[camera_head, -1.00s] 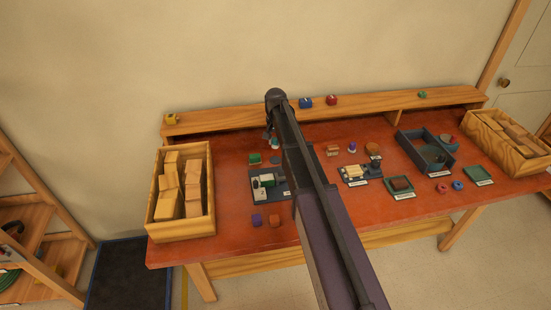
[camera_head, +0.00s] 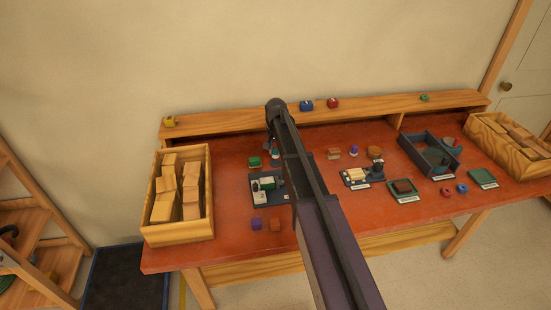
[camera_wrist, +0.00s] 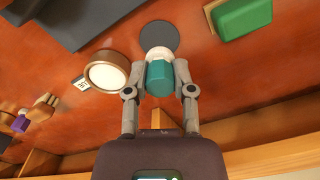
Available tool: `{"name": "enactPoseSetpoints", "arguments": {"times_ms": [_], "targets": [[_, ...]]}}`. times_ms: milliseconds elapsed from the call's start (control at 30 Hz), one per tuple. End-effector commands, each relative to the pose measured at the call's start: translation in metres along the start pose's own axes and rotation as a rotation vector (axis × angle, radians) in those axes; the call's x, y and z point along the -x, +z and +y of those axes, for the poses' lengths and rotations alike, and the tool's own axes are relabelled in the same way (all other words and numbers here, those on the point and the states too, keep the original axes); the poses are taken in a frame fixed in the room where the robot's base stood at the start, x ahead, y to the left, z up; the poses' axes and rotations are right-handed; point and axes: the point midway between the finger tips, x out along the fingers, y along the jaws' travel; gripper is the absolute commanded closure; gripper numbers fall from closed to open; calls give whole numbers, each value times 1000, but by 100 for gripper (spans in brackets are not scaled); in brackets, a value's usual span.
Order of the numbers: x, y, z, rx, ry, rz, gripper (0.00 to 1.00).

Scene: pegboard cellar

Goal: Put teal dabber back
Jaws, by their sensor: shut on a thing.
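In the wrist view my gripper (camera_wrist: 160,90) is shut on the teal dabber (camera_wrist: 159,78), with one finger on each side. The dabber has a teal body and a pale, whitish end pointing away from the palm. A flat dark round disc (camera_wrist: 158,35) on the red tabletop shows just beyond that pale end. I cannot tell whether the dabber touches the disc or table. In the head view my gripper (camera_head: 271,146) is over the back of the workbench, left of centre, and the arm hides most of it and the dabber.
Beside the dabber are a round wooden piece with a white top (camera_wrist: 107,73), a small label (camera_wrist: 79,84) and a green block (camera_wrist: 242,18). A dark board (camera_head: 263,201) lies nearer the front. A wooden box of blocks (camera_head: 208,220) stands left; a raised shelf (camera_head: 225,121) runs behind.

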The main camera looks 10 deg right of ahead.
Motion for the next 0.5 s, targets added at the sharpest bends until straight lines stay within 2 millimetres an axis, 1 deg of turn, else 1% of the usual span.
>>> {"name": "enactPoseSetpoints", "arguments": {"times_ms": [33,233,400,500], "targets": [[-7,0,0,0,0,0,100],[-24,0,0,0,0,0,100],[-31,0,0,0,0,0,100],[-32,0,0,0,0,0,100]]}}
